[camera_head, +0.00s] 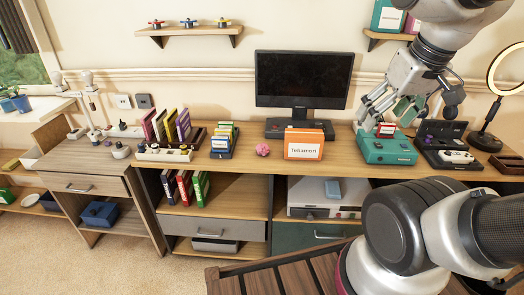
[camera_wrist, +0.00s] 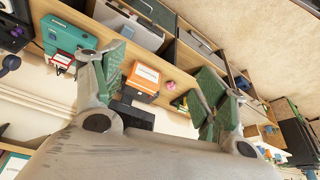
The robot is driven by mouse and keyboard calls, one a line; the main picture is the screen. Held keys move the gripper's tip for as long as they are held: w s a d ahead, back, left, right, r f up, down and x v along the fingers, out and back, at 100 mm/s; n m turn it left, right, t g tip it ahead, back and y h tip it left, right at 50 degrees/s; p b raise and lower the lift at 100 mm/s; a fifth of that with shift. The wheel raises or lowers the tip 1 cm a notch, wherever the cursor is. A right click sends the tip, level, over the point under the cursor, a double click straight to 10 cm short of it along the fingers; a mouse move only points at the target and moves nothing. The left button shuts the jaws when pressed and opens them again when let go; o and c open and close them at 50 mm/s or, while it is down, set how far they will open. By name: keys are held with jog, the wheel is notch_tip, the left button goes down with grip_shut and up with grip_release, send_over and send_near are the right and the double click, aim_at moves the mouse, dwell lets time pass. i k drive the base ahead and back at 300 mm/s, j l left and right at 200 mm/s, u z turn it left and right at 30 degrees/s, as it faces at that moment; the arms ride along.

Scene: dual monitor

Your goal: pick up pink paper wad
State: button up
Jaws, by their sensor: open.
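The pink paper wad (camera_head: 263,150) lies on the wooden desk, just left of the orange box, in the head view. It also shows as a small pink lump in the wrist view (camera_wrist: 170,86), between my spread fingers in the picture and well beyond them. My gripper (camera_head: 382,112) is open and empty, above the right part of the desk by the teal device. In the wrist view my gripper (camera_wrist: 160,88) shows its green-padded fingers wide apart. The wad is clear of the gripper, far to its left in the head view.
The orange box (camera_head: 304,144) stands right of the wad, and a blue file holder (camera_head: 223,142) stands to its left. A monitor (camera_head: 304,80) is behind. The teal device (camera_head: 386,148) sits below my gripper. Bare desk (camera_head: 262,168) lies in front of the wad.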

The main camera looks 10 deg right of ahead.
aim_at(263, 148)
jog(key=i+j, duration=0.45)
jog(key=j, duration=0.3)
jog(key=i+j, duration=0.25)
jog(key=j+z, duration=0.05)
jog(key=j, duration=0.05)
